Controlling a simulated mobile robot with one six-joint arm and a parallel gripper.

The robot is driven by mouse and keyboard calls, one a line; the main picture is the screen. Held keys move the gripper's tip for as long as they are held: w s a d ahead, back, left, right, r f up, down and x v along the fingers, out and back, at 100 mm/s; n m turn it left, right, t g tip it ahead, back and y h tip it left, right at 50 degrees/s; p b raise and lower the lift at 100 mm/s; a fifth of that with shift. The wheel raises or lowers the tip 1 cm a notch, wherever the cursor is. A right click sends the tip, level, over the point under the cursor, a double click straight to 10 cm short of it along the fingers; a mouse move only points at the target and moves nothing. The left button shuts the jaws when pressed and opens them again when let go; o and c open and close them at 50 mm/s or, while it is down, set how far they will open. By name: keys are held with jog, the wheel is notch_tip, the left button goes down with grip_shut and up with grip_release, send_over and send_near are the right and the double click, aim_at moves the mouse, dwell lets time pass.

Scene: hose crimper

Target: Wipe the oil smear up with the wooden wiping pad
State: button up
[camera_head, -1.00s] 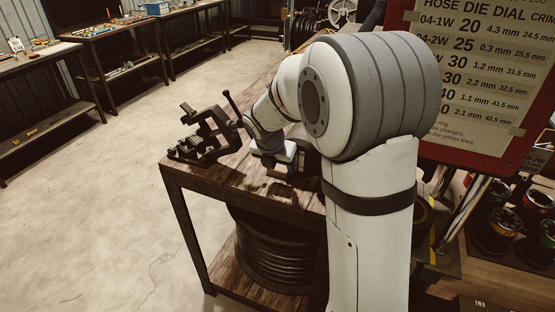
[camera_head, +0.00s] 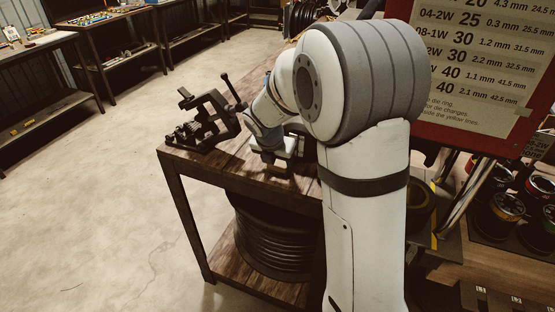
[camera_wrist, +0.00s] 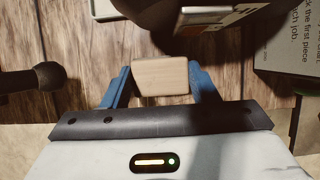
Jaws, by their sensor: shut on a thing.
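The wooden wiping pad (camera_wrist: 160,75) is a pale block in the middle of the wrist view. My gripper (camera_wrist: 160,82) is shut on it, with a blue finger on each side. In the head view my gripper (camera_head: 275,163) is low over the front part of the dark wooden bench (camera_head: 240,180), right of the black vise-like tool. The pad is not clear there, and I cannot tell whether it touches the bench top. I cannot make out the oil smear for sure; a dark patch below the gripper may be shadow.
The black vise-like tool (camera_head: 205,120) stands at the bench's left end. In the wrist view a dark round body (camera_wrist: 195,25) is just beyond the pad, a dark knob (camera_wrist: 30,80) is left, and a printed card (camera_wrist: 290,40) is right. A coiled hose (camera_head: 270,245) sits below.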

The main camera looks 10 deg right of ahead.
jog(key=shift+f, duration=0.25)
jog(key=shift+d, duration=0.1)
jog(key=shift+s+d+p, duration=0.3)
jog(key=shift+s+d, duration=0.5)
jog(key=shift+d, duration=0.3)
jog(key=shift+s+d+p, duration=0.3)
jog(key=shift+s+d, duration=0.5)
jog(key=shift+d, duration=0.25)
jog(key=shift+w+a+p, duration=0.15)
jog(key=shift+w+a, duration=0.7)
jog(key=shift+a, duration=0.3)
jog(key=shift+w+a+p, duration=0.15)
jog(key=shift+w+a, duration=0.65)
jog(key=shift+a, duration=0.3)
jog(key=shift+s, duration=0.1)
jog(key=shift+s+d+p, duration=0.2)
jog(key=shift+s+d, duration=0.3)
jog(key=shift+d, duration=0.25)
jog(key=shift+s+d+p, duration=0.25)
jog(key=shift+s+d, duration=0.3)
jog(key=shift+d, duration=0.25)
jog(key=shift+s+d+p, duration=0.2)
jog(key=shift+s+d, duration=0.3)
jog(key=shift+d, duration=0.25)
